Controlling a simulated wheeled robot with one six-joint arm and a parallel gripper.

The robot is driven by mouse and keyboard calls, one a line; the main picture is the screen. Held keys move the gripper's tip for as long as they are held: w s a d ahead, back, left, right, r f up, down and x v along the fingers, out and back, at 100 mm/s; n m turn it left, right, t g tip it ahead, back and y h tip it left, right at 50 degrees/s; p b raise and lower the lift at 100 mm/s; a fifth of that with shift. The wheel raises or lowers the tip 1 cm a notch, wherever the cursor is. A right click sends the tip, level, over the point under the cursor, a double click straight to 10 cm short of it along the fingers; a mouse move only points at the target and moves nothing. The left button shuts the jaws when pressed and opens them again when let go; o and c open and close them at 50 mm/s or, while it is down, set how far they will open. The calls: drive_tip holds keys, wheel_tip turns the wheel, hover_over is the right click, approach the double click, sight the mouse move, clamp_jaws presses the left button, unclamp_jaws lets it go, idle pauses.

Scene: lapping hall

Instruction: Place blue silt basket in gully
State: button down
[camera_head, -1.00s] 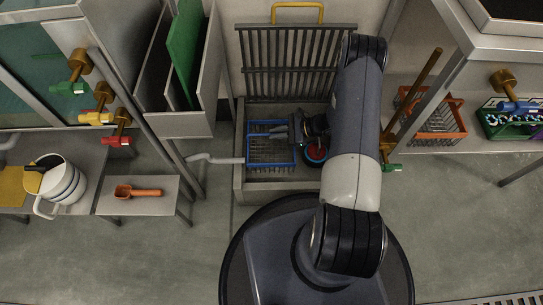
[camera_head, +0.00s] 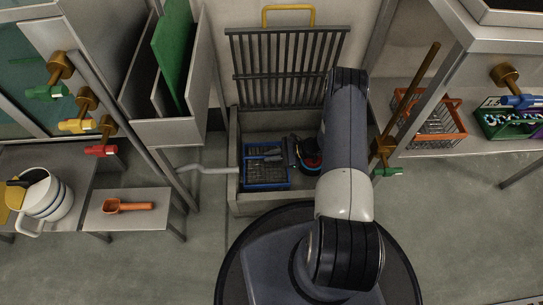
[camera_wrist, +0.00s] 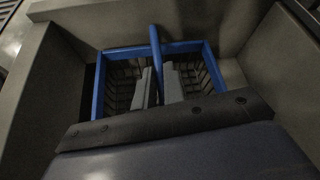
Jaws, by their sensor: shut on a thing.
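The blue silt basket (camera_head: 266,184) has a blue rim and dark mesh walls. It sits down inside the grey gully (camera_head: 237,152), toward its left side. In the wrist view the basket (camera_wrist: 97,97) lies between the gully walls (camera_wrist: 30,92), with a blue bar handle (camera_wrist: 155,48) across its middle. My gripper (camera_head: 272,155) reaches over the basket from the right. In the wrist view my gripper (camera_wrist: 158,84) has its two grey fingers closed on the handle. Whether the basket touches the gully floor is hidden.
A barred grate (camera_head: 287,68) with a yellow handle stands upright behind the gully. A grey pipe (camera_head: 208,169) meets the gully's left side. A red round thing (camera_head: 312,160) shows beside my wrist. An orange scoop (camera_head: 128,207) lies on a low stand at left.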

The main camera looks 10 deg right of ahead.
drive_tip(key=c, duration=1.9)
unclamp_jaws()
drive_tip(key=shift+f, duration=0.1)
drive_tip(key=shift+c, duration=0.2)
drive_tip(key=o, duration=0.4)
drive_tip(key=shift+o, duration=0.2)
drive_tip(key=shift+r, duration=0.3)
drive_tip(key=p+v, duration=0.2)
drive_tip(key=v, duration=0.5)
drive_tip(key=shift+d, duration=0.2)
